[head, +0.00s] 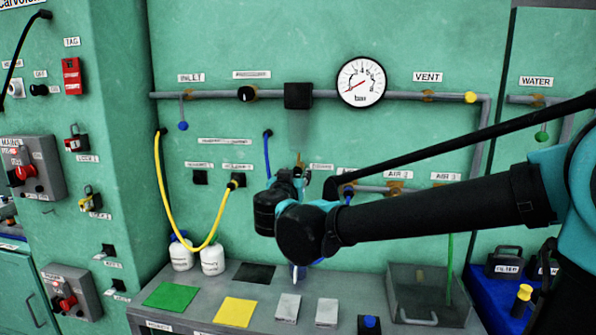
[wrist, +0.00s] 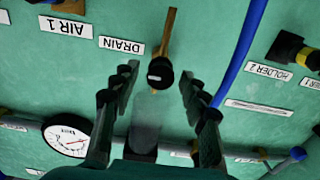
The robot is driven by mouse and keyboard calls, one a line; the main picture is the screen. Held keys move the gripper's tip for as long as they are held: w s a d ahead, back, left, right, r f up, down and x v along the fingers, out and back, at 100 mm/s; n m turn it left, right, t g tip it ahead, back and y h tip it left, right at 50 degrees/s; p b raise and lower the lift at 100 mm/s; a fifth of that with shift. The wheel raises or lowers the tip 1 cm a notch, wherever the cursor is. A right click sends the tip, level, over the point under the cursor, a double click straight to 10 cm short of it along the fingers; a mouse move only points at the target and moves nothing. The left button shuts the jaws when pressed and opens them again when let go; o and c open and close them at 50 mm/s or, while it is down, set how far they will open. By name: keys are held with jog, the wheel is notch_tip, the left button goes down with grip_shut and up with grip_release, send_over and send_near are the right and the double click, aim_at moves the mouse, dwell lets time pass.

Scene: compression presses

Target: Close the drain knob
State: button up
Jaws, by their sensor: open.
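The drain knob (wrist: 160,73) is a small round black knob with a white mark, seen in the wrist view beside the white DRAIN label (wrist: 121,46). A brass pipe (wrist: 169,32) runs from it. The wrist view is upside down. My gripper (wrist: 159,82) is open, with one dark finger on each side of the knob. The fingers look apart from the knob; the exact depth gap is hard to tell. In the head view my gripper (head: 298,172) is at the green panel below the gauge, and my arm hides the knob there.
The pressure gauge (head: 361,81) and grey pipe (head: 215,95) are above my gripper. A blue hose (wrist: 238,52) passes close beside one finger. A yellow hose (head: 165,190) hangs at left. The grey bench (head: 340,285) below carries coloured pads and bottles.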

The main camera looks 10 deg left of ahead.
aim_at(298, 170)
jog(key=shift+w+a, duration=0.1)
jog(key=shift+w, duration=2.25)
grip_shut()
